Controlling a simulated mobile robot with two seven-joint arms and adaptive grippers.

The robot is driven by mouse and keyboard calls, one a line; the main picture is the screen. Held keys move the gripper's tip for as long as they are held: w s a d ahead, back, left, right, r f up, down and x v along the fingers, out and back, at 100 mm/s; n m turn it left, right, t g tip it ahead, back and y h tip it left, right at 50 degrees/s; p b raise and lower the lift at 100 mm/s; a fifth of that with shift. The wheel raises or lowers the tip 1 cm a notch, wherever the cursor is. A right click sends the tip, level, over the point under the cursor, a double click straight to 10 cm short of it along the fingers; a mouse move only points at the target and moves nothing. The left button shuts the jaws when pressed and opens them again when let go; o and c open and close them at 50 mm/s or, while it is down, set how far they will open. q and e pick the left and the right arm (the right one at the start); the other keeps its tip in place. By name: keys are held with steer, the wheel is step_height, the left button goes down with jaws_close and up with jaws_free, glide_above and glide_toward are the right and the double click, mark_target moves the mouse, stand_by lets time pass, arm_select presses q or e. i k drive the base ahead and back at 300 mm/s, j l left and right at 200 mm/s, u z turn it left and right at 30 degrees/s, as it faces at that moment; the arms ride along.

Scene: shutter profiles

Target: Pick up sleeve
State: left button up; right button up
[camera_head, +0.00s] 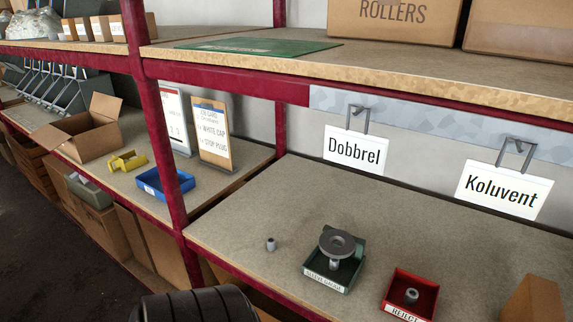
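A small grey cylindrical piece (270,244), which looks like a sleeve, stands alone on the right-hand shelf, left of the green tray. A similar short grey cylinder (411,296) with a hole in its top sits in the red tray (428,301). The green tray (318,279), with a hard-to-read white label, holds a grey round disc (340,243) on top of a narrower grey part. I cannot tell for sure which piece is the task's sleeve.
Hanging signs read Dobbrel (355,150) and Koluvent (503,190). A red post (162,140) divides the shelves. A blue tray (165,184), yellow bin (127,161) and open carton (85,135) stand left. A cardboard piece (533,300) stands right. The shelf behind the trays is clear.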

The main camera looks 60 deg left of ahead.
mark_target(271, 245)
steer(key=i+u, duration=0.1)
steer(key=u, duration=1.3)
